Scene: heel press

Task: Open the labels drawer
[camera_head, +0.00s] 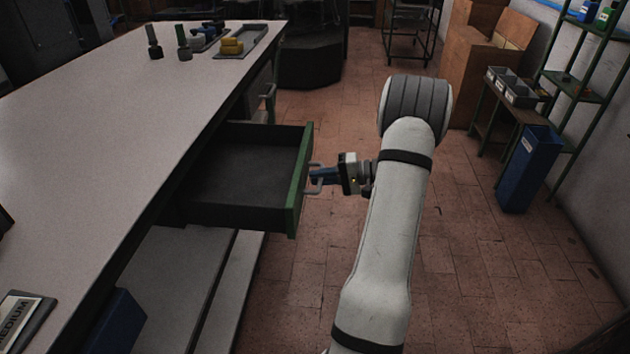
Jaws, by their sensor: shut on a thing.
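A drawer with a green front (299,181) stands pulled out from under the long workbench. Its dark inside (240,165) looks empty. No label on it can be read from here. My gripper (314,178) is at the grey bar handle (312,188) on the drawer's front, with its blue fingers shut on the handle. My white arm partly hides the floor to the right of the handle.
The workbench top (130,90) runs along the left, with tools and a tray (240,42) of yellow pieces at its far end. Another handle (268,93) sticks out beyond the open drawer. A blue bin (527,170) stands at right. The tiled floor between is clear.

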